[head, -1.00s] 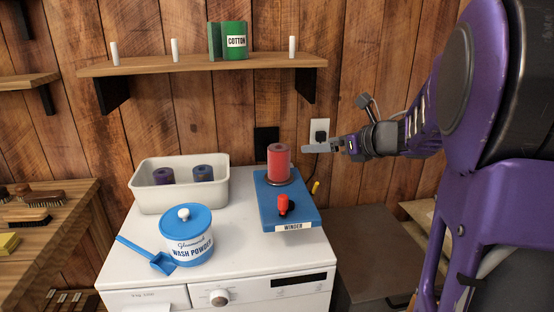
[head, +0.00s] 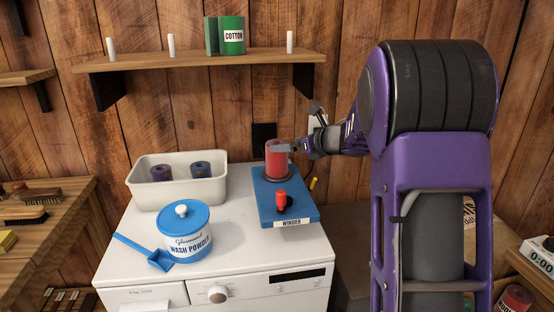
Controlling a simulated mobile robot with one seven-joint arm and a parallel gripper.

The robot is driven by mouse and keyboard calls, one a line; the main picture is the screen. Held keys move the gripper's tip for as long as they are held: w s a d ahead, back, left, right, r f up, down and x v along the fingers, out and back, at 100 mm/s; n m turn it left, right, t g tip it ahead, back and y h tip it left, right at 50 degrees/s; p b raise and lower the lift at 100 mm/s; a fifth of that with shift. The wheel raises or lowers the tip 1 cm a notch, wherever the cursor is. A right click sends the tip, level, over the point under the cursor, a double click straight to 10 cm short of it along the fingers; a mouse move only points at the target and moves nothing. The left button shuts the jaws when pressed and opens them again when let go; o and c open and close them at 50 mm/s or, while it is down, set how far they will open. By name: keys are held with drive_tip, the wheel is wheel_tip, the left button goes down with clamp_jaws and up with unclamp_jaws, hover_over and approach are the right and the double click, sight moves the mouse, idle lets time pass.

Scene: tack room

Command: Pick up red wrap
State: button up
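The red wrap (head: 274,164) is a rolled cylinder standing upright on the disc of the blue winder (head: 290,213), on top of the white washing machine. My gripper (head: 284,148) reaches in from the right at the height of the wrap's upper part. A grey finger overlaps the wrap's upper right side in the picture. The other finger is not clearly visible, so I cannot tell whether the gripper is open or touching the wrap.
A white bin (head: 148,197) with two dark wraps stands left of the winder. A wash powder tub (head: 184,235) and blue scoop (head: 150,252) sit in front. The winder's red-knobbed crank (head: 281,198) stands near its front. A shelf (head: 200,61) with green cotton packs hangs above.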

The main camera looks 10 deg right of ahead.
sight(277, 158)
drive_tip(key=x, duration=0.4)
drive_tip(key=shift+f, duration=0.2)
drive_tip(key=c, duration=1.4)
